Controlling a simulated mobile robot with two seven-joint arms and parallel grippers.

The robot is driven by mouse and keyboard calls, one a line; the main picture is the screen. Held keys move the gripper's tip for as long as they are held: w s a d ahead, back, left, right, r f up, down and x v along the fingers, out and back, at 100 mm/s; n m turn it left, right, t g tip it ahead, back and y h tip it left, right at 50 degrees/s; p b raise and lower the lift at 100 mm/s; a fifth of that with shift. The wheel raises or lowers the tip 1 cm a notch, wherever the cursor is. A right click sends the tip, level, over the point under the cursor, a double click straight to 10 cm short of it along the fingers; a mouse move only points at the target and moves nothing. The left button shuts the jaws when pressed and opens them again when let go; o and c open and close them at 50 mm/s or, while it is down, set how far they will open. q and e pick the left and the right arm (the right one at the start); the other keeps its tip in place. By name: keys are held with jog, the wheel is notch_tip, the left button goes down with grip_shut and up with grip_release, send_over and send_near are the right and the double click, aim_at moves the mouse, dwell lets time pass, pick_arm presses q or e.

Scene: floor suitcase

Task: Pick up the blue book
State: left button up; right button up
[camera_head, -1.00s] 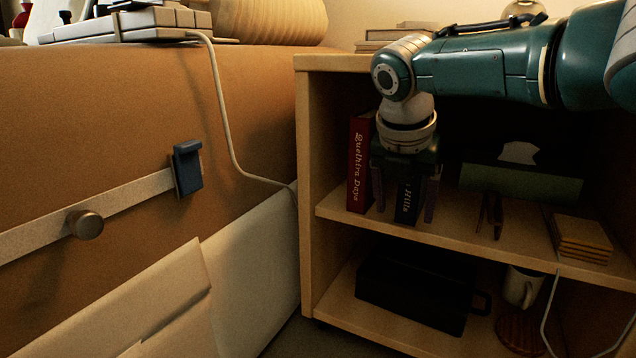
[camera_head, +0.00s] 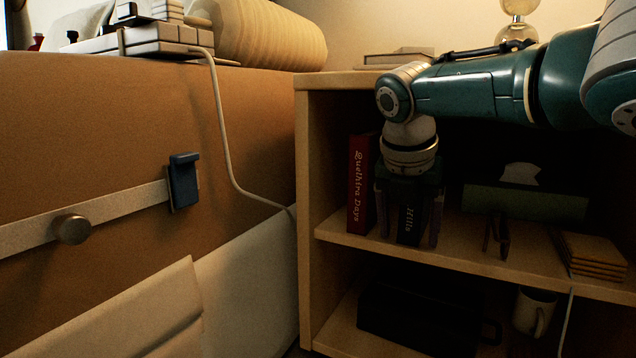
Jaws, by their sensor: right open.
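The dark blue book (camera_head: 410,218) stands upright on the upper shelf, with part of its spine title reading "Hills". It is just right of the red book (camera_head: 361,185). My right gripper (camera_head: 409,232) comes down from above with its fingers pointing down. One finger is on each side of the blue book, and the jaws are open. The hand hides the book's top. Whether the fingers touch the book is too dark to tell. My left gripper is out of view.
The wooden shelf unit (camera_head: 306,210) has a side wall close left of the books. A tissue box (camera_head: 525,203), glasses (camera_head: 497,237) and stacked coasters (camera_head: 592,257) lie to the right. A dark box (camera_head: 415,318) and a white mug (camera_head: 534,312) are below.

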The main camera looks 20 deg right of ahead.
jog(key=shift+f, duration=0.1)
grip_shut()
dwell(0.7)
